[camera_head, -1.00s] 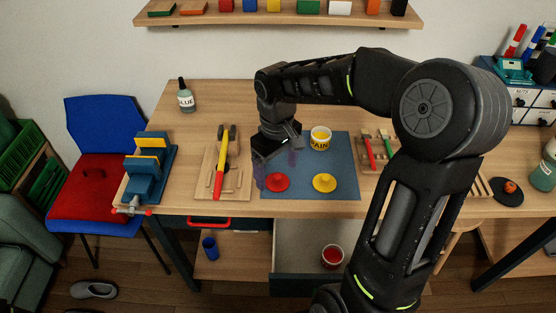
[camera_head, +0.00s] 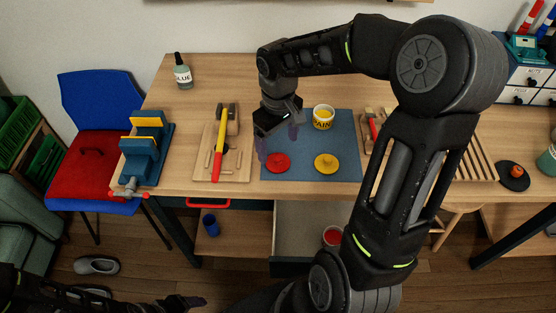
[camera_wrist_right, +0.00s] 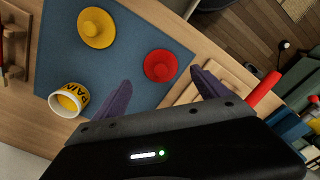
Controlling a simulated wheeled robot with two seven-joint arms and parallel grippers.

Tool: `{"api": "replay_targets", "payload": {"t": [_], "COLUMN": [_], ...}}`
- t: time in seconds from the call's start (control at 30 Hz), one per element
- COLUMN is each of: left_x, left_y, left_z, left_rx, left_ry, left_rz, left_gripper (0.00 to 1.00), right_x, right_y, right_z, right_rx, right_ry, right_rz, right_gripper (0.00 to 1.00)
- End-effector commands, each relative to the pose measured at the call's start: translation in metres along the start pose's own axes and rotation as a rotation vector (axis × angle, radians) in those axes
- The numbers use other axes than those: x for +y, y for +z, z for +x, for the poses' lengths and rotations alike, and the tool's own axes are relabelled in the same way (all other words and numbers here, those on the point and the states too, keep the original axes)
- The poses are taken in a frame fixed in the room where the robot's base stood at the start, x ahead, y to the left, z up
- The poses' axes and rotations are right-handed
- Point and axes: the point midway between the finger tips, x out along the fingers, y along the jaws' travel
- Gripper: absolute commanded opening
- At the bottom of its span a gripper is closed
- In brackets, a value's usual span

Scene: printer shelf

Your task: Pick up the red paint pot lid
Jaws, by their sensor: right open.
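The red paint pot lid (camera_head: 278,163), a round disc with a raised knob, lies on the blue mat (camera_head: 343,145) near its front left corner. It also shows in the right wrist view (camera_wrist_right: 160,66), roughly between and beyond the two fingertips. My right gripper (camera_head: 278,143) is open and empty, above the mat just behind the red lid, apart from it. Its purple-grey fingers also show in the right wrist view (camera_wrist_right: 161,82). My left arm enters at the lower left, its dark end (camera_head: 185,302) low over the floor; its jaws are unclear.
A yellow lid (camera_head: 326,164) lies right of the red one, with a paint pot (camera_head: 323,118) behind it. A board with a yellow-and-red tool (camera_head: 219,150) is left of the mat. A red-filled pot (camera_head: 332,236) stands in the open drawer (camera_head: 290,218) below.

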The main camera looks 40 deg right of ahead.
Motion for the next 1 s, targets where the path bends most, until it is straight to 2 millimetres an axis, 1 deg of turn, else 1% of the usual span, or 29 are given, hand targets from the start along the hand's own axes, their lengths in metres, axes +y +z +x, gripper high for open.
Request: {"api": "replay_targets", "payload": {"t": [0.2, 0.3, 0.37, 0.5, 0.6, 0.7, 1.0], "left_x": [0.000, 0.001, 0.001, 0.003, 0.003, 0.003, 0.003], "left_y": [0.000, 0.000, 0.001, 0.001, 0.001, 0.002, 0.002], "left_z": [0.000, -0.002, -0.004, -0.011, -0.011, -0.011, -0.010], "left_rx": [0.000, -0.001, -0.001, -0.003, -0.003, -0.004, -0.004], "left_ry": [0.000, 0.000, -0.001, -0.003, -0.004, -0.004, -0.004], "left_rz": [0.000, 0.000, -0.001, -0.002, -0.002, -0.003, -0.003], "left_gripper": [0.75, 0.75, 0.75, 0.75, 0.75, 0.75, 0.75], "right_x": [0.000, 0.000, -0.001, -0.002, -0.002, -0.002, -0.002], "right_y": [0.000, 0.001, 0.001, 0.003, 0.002, 0.001, 0.001], "right_z": [0.000, 0.004, 0.010, 0.030, 0.045, 0.051, 0.052], "right_rx": [0.000, -0.003, -0.003, -0.005, -0.003, -0.001, 0.000], "right_ry": [0.000, 0.000, -0.001, -0.003, -0.001, -0.001, 0.000], "right_rz": [0.000, 0.000, -0.002, -0.002, -0.001, -0.001, -0.001], "right_gripper": [0.84, 0.84, 0.84, 0.84, 0.84, 0.84, 0.84]}}
